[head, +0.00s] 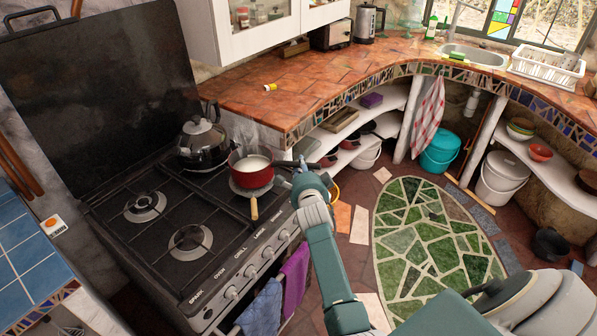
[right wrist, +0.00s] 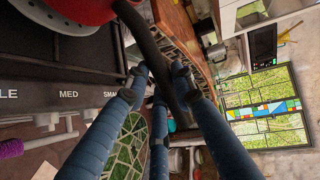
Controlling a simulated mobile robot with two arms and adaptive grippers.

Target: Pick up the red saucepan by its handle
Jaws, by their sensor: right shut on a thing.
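I cannot tell if the pan touches the disc. Its dark handle (head: 287,163) points right. My right gripper (head: 298,172) is at that handle. In the right wrist view, the red pan side (right wrist: 65,10) is at top left, and the black handle (right wrist: 150,45) runs between the blue fingers of my right gripper (right wrist: 158,82), which are shut on it. My left gripper is not in view.
A kettle (head: 201,142) stands on the stove (head: 190,272) left of the pan. The tiled counter (head: 320,80) curves behind, with a shelf of pans (head: 345,150) below it. Towels (head: 262,310) hang at the stove front.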

